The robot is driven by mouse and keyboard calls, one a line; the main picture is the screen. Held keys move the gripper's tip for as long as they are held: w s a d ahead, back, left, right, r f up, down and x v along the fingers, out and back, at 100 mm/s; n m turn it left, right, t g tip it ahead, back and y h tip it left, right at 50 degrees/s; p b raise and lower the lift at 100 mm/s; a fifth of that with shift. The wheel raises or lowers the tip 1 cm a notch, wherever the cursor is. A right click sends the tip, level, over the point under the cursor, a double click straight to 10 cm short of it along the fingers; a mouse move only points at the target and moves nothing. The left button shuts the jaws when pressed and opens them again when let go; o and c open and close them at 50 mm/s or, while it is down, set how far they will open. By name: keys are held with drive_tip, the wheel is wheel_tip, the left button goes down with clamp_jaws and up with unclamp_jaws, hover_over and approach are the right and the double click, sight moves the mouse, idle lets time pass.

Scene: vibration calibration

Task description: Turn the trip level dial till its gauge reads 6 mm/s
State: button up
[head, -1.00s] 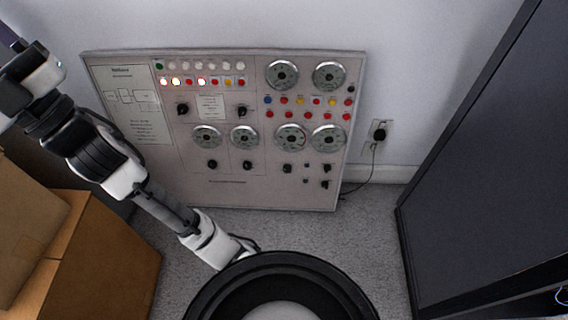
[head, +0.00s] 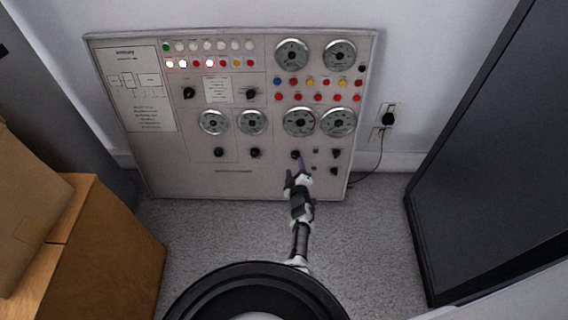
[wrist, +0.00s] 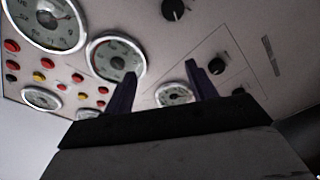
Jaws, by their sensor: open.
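A pale control panel (head: 205,185) leans at the wall, with round gauges and black dials. Its labels are too small to read, so I cannot tell which dial is the trip level. A black dial (head: 296,154) sits below a large gauge (head: 300,122) in the lower right section. My gripper (head: 297,168) is just below that dial in the head view and partly overlaps it; contact is not clear. In the wrist view my gripper (wrist: 160,78) is open, its two dark fingers apart and nothing held. A gauge (wrist: 116,59) and a black dial (wrist: 218,65) show beyond the fingers. Gauge readings are not legible.
Coloured buttons (head: 311,97) sit above the lower gauges. A wall socket with a cable (head: 387,119) is right of the panel. Cardboard boxes (head: 110,245) stand left, a dark cabinet (head: 490,150) right. Carpet (head: 370,230) lies free between.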

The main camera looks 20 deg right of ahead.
drive_tip(key=s+d+f, duration=0.1)
drive_tip(key=s+f, duration=0.2)
drive_tip(key=f, duration=0.1)
drive_tip(key=b, duration=1.2)
approach(296, 156)
drive_tip(key=shift+g, duration=0.4)
drive_tip(key=x, duration=0.6)
drive_tip(key=shift+w, duration=0.15)
drive_tip(key=shift+r+b+x, duration=0.25)
drive_tip(key=shift+b+x, duration=0.3)
drive_tip(key=shift+x, duration=0.45)
drive_tip(key=shift+w, duration=0.1)
drive_tip(key=shift+c, duration=0.5)
drive_tip(key=c, duration=0.9)
